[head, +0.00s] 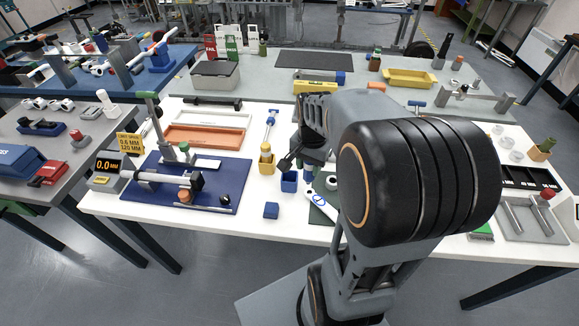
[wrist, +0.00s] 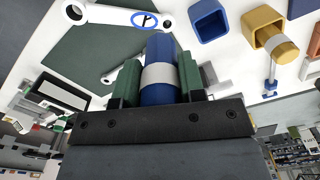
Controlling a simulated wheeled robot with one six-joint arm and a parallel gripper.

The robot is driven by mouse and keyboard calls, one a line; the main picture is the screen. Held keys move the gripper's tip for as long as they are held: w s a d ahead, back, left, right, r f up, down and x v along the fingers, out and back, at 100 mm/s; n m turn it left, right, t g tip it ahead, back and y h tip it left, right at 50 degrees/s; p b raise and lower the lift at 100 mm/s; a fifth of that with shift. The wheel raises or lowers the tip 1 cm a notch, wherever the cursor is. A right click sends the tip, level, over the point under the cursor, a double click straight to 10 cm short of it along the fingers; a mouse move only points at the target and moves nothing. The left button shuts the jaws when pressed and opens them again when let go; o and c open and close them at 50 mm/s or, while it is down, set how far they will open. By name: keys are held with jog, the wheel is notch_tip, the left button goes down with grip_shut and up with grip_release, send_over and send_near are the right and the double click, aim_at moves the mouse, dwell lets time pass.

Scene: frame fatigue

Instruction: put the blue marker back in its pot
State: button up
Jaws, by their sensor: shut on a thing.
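My gripper (wrist: 160,72) is shut on the blue marker (wrist: 159,52), which has a white band, between its two green-padded fingers. The blue pot (wrist: 209,20) is a square open cup; in the wrist view it lies up and to the right of the marker, apart from it, and looks empty. In the head view the blue pot (head: 289,185) stands on the white table, just below the dark wrist parts. My arm covers much of the gripper there, and I cannot clearly make out the marker.
A yellow pot (head: 266,167) holding a yellow-handled tool stands left of the blue pot. A small blue block (head: 271,210) lies in front. A blue board (head: 228,190) with a gauge fixture is at left.

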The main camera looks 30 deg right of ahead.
jog(key=w+f, duration=0.3)
jog(key=w+a+f, duration=0.1)
jog(key=w+f, duration=0.2)
jog(key=w+f+p, duration=0.1)
jog(key=w+f, duration=0.2)
jog(key=shift+a+f, duration=0.2)
jog(key=shift+f, duration=0.55)
jog(key=shift+f, duration=0.1)
jog(key=shift+f, duration=0.15)
jog(key=o, duration=1)
